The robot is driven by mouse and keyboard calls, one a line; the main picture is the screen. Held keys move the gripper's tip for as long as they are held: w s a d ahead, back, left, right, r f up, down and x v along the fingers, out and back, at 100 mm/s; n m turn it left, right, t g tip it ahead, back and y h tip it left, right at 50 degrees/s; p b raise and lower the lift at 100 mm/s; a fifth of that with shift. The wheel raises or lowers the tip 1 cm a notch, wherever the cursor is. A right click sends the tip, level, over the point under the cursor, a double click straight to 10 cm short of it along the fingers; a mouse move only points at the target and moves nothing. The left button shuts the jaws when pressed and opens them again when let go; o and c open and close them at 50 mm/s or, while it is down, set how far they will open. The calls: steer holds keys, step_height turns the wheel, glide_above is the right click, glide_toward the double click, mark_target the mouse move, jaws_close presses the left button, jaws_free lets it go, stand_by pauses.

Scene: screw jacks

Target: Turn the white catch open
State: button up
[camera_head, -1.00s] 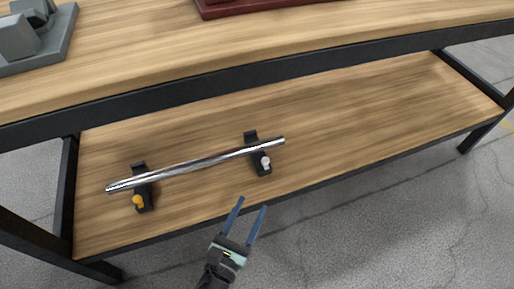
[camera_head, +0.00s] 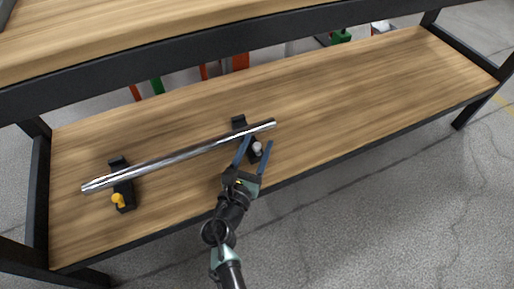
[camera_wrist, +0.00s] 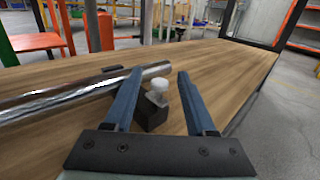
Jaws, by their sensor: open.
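The white catch (camera_head: 257,147) is a small pale knob on the front of the right black holder (camera_head: 240,122), on the lower wooden shelf. In the wrist view the white catch (camera_wrist: 159,84) stands upright on its dark block, between my fingers and a little beyond them or level with their tips. A shiny metal rod (camera_head: 180,156) lies across both holders. My gripper (camera_head: 258,143) is open, its two blue fingers on either side of the catch; I cannot tell whether either touches it. The wrist view shows no finger closed on anything.
The left black holder (camera_head: 122,184) carries an orange catch (camera_head: 118,199). The upper shelf (camera_head: 150,35) with its black front beam hangs above. The lower shelf is bare to the right of the rod.

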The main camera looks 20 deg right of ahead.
steer(key=shift+w+d, duration=0.25)
steer(key=shift+w, duration=0.05)
jaws_close()
